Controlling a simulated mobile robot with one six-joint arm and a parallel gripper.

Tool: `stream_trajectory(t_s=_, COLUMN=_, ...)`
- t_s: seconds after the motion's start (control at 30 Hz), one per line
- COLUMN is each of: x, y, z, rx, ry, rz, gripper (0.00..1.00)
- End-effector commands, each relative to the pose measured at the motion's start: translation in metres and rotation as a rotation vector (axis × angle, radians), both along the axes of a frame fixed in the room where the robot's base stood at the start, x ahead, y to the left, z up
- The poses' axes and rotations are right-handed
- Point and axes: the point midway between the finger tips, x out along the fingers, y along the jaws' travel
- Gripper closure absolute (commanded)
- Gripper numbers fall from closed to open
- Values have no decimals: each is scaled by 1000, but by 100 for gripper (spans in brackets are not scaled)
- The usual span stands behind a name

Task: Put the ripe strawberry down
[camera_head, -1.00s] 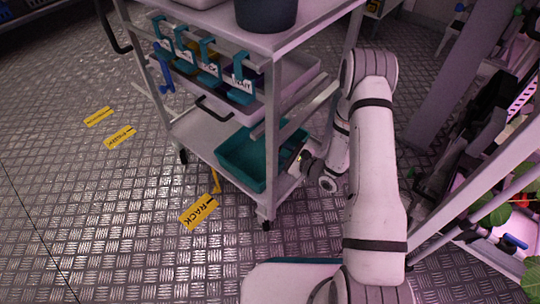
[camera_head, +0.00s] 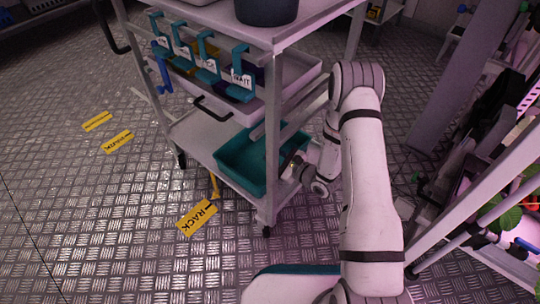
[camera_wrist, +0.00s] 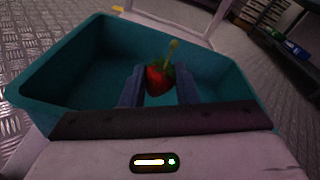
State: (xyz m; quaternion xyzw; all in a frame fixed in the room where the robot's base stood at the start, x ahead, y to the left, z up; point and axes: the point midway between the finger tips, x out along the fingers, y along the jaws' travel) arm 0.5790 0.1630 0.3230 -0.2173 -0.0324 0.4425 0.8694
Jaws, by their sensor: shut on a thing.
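A red strawberry (camera_wrist: 158,78) with a green cap and a pale stem is held between the two fingers of my gripper (camera_wrist: 159,88) in the wrist view. Beyond and around it is a teal tray (camera_wrist: 60,107), whose visible floor looks empty. In the head view the teal tray (camera_head: 243,166) stands on the lower shelf of a grey cart. My gripper (camera_head: 287,172) is at the tray's right side there, and its fingers and the strawberry are hidden or too small to tell.
The grey cart (camera_head: 278,100) has posts close to my arm. Its middle level holds a white tray (camera_head: 265,112), with several labelled teal hooks (camera_head: 242,80) hanging above. A rack with plants (camera_head: 508,218) stands at the right.

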Motion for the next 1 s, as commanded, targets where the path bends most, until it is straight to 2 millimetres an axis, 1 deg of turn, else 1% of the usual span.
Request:
stream_trajectory(t_s=0.33, x=0, y=-1, z=-8, rx=-1, ry=0, rz=-1, gripper=80)
stream_trajectory(t_s=0.37, x=0, y=-1, z=-9, rx=-1, ry=0, rz=-1, gripper=72)
stream_trajectory(t_s=0.6, x=-1, y=-1, z=-10, rx=-3, ry=3, rz=-1, gripper=52)
stream_trajectory(t_s=0.63, x=-1, y=-1, z=-10, rx=-2, ry=4, rz=0, gripper=51)
stream_trajectory(t_s=0.87, x=-2, y=-1, z=-12, rx=-5, ry=9, rz=1, gripper=51)
stream_trajectory(t_s=1.0, x=-2, y=-1, z=-4, rx=-5, ry=8, rz=1, gripper=51)
